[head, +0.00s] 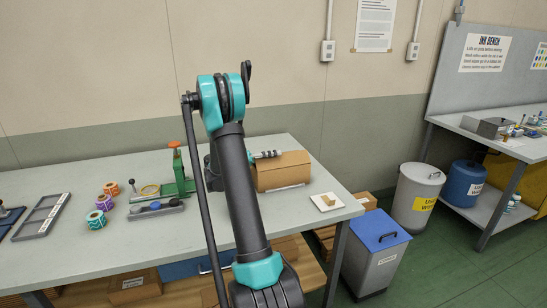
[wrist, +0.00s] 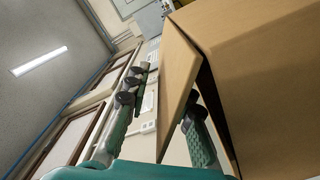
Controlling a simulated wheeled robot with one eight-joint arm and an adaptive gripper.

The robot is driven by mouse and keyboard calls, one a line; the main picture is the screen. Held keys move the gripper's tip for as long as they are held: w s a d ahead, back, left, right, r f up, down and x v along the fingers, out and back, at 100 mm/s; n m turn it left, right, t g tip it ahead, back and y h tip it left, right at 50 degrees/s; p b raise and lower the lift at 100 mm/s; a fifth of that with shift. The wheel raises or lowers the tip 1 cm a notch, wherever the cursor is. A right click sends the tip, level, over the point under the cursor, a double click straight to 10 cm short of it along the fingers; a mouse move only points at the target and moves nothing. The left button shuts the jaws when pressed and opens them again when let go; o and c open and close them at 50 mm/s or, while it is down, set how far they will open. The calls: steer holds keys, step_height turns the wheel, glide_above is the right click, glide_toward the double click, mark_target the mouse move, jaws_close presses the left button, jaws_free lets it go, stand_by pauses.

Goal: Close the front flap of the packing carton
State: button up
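The brown packing carton (head: 283,172) sits on the grey table in the head view, just beyond my arm. In the wrist view the carton (wrist: 265,75) fills the right side. Its flap (wrist: 178,70) stands out at an angle from the carton, leaving a dark wedge-shaped gap. My gripper (wrist: 168,85) is open, its fingers spread. One finger is left of the flap and apart from it; the other is on the carton side, partly hidden behind the flap. I cannot tell whether it touches. In the head view my gripper (head: 266,155) is at the carton's upper left.
A small white tray (head: 327,202) with a brown piece lies right of the carton. Left on the table are a green stand (head: 178,178), several tape rolls (head: 104,202) and a grey frame (head: 42,215). A blue-lidded bin (head: 378,250) stands by the table's right end.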

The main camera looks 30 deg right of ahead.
steer(key=v, duration=0.7)
steer(key=shift+a, duration=0.2)
steer(key=shift+c, duration=0.6)
